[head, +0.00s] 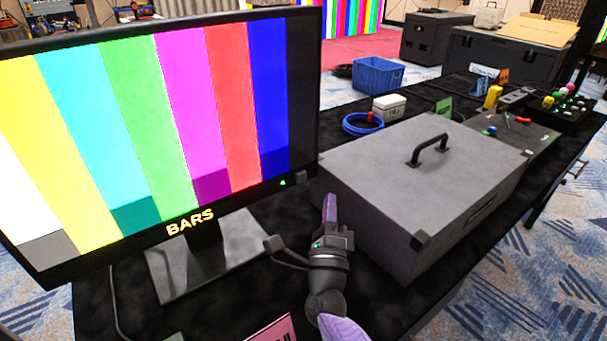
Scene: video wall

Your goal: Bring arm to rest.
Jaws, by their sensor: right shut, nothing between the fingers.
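My right arm comes in from the bottom edge, and its gripper (330,208) points away from me over the black table. The purple fingers are shut with nothing between them. The gripper is between the monitor (160,130) and the large grey case (410,180), close to the case's left side. Whether it touches the case cannot be told. My left gripper is not in view.
The monitor shows colour bars on a grey stand. A blue cable coil (362,124), a white box (389,107) and a blue crate (378,75) lie beyond the grey case. A control panel (515,130) stands right. A pink card (270,331) is at the front.

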